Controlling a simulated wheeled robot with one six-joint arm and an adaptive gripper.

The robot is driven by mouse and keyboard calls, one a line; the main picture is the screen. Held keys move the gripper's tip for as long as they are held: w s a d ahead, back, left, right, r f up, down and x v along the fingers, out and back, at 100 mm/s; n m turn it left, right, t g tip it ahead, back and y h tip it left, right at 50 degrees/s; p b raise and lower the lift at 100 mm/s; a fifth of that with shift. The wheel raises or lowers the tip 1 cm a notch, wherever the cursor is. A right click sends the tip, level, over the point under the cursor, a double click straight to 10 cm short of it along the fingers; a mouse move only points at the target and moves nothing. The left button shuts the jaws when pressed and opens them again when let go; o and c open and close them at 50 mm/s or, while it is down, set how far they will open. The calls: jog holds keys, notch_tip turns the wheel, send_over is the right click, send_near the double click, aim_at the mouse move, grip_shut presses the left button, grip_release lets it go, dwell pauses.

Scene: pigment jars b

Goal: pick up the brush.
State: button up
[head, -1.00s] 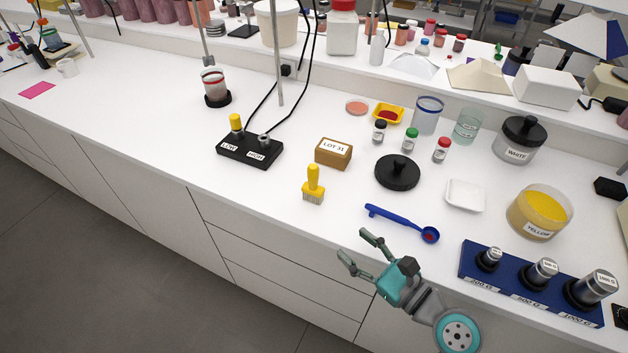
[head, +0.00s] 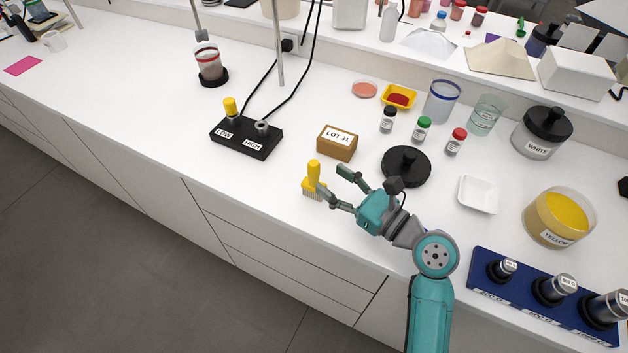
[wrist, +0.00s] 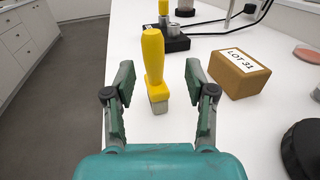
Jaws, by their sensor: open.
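The brush (head: 314,175) has a yellow handle and pale grey bristles. It stands or lies near the front edge of the white bench, left of centre in the head view. My gripper (head: 335,185) is open and empty, just right of the brush in the head view. In the wrist view my gripper (wrist: 158,88) has its two fingers spread on either side of the bristle end.
A brown box labelled LOT 31 (head: 337,143) stands close behind the brush, and it is right of the right finger in the wrist view (wrist: 239,73). A black lid (head: 406,168) lies to the right. A black block (head: 246,137) with LOW and HIGH labels stands to the left.

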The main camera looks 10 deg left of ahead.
aim_at(318, 175)
jog(key=shift+s+a+x, duration=0.1)
jog(key=shift+s+x, duration=0.05)
jog(key=shift+x, duration=1.2)
jog(key=shift+s+a+x, duration=0.15)
jog(key=shift+s+x, duration=0.05)
jog(key=shift+x, duration=1.15)
grip_shut()
